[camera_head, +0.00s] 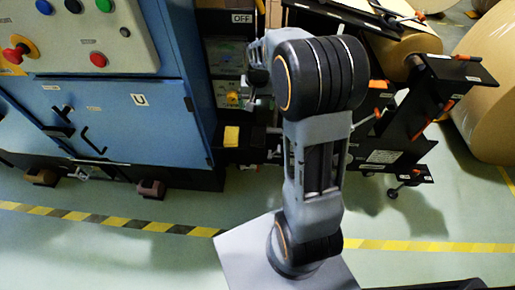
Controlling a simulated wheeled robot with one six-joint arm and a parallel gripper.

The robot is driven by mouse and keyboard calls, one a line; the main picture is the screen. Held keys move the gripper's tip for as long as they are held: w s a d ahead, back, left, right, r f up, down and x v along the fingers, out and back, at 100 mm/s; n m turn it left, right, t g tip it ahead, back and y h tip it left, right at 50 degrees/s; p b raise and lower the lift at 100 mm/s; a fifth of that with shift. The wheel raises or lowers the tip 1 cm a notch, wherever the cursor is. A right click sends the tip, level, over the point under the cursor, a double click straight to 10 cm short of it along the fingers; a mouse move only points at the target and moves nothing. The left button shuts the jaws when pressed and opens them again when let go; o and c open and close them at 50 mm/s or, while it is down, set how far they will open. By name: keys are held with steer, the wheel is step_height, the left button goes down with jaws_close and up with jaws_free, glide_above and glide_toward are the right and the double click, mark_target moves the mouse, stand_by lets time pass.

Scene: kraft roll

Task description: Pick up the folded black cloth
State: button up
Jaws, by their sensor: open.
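My arm rises through the middle of the view, and its wrist bends over to the left. My gripper (249,104) hangs at the wrist's end, open, in front of the dark gap beside the blue machine. It is small here, and I see nothing between its fingers. I cannot make out the folded black cloth for sure. It may be lost against the dark surfaces below the gripper or hidden behind my arm.
A blue machine cabinet (120,125) with buttons stands at the left. A yellow block (231,136) sits on a black ledge (228,155) below the gripper. A black roll stand (400,140) and large kraft rolls (490,90) are at the right. The green floor (110,250) in front is mostly clear.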

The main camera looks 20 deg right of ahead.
step_height(320, 180, down, 9)
steer(key=w+d+m+b, duration=0.1)
steer(key=w+d+b, duration=0.2)
steer(key=b, duration=0.1)
glide_above(258, 134)
steer(key=shift+g, duration=0.4)
steer(key=f, duration=0.7)
steer(key=shift+s+d+f, duration=0.15)
steer(key=shift+s+f, duration=0.1)
steer(key=shift+f, duration=0.05)
steer(key=shift+w+f+b, duration=0.15)
steer(key=shift+f+b, duration=0.45)
steer(key=shift+f, duration=0.9)
steer(key=shift+w+f+b, duration=0.1)
steer(key=shift+f+b, duration=0.5)
steer(key=shift+f, duration=0.85)
steer(key=c, duration=1)
steer(key=shift+r, duration=0.15)
